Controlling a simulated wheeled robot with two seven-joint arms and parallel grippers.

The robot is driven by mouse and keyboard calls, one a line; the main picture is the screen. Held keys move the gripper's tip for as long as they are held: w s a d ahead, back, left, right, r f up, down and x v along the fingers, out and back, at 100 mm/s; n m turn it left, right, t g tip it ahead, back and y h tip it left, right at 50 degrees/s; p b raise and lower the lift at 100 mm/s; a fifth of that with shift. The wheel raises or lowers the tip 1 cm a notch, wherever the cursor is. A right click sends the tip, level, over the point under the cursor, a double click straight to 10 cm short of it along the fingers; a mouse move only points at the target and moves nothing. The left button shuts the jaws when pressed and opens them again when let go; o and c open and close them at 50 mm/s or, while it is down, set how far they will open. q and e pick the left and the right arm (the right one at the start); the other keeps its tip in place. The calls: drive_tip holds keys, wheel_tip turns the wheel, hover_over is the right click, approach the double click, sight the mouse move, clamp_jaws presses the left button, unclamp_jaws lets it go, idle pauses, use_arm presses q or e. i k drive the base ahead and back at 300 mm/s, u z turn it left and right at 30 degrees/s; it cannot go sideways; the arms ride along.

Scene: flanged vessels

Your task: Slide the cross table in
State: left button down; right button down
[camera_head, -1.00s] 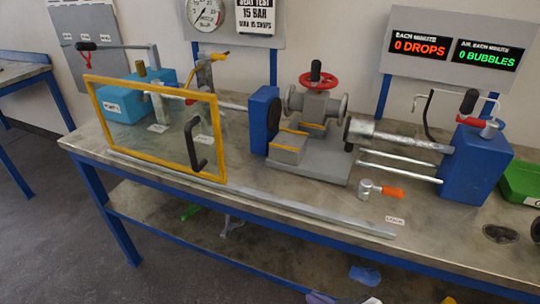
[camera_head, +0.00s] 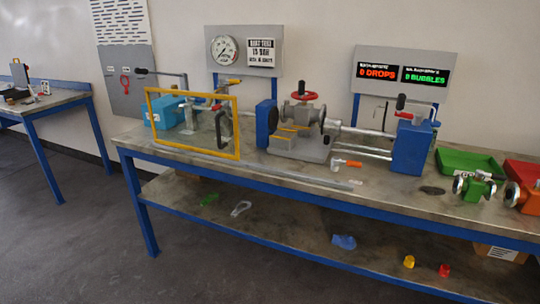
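The cross table (camera_head: 298,149) is a grey slab on the bench, between a blue end block (camera_head: 266,124) on the left and a larger blue block (camera_head: 411,148) on the right. Grey stepped supports with orange-yellow strips sit on it. A grey flanged valve (camera_head: 303,112) with a red handwheel (camera_head: 304,95) rests upright on these supports. A round-ended spindle (camera_head: 356,131) points from the right block toward the valve's right flange; I cannot tell if they touch. Neither of my grippers is in view.
A yellow-framed guard (camera_head: 238,127) with a black handle stands at the left front of the bench (camera_head: 390,195). A long rail (camera_head: 290,176) lies along the front. An orange-handled tool (camera_head: 347,163) lies by the cross table. A green tray (camera_head: 468,163) and green valve (camera_head: 475,187) are right. Floor in front is clear.

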sight(307, 144)
drive_tip(key=u, duration=0.75)
drive_tip(key=i, duration=1.45)
drive_tip(key=z, duration=0.3)
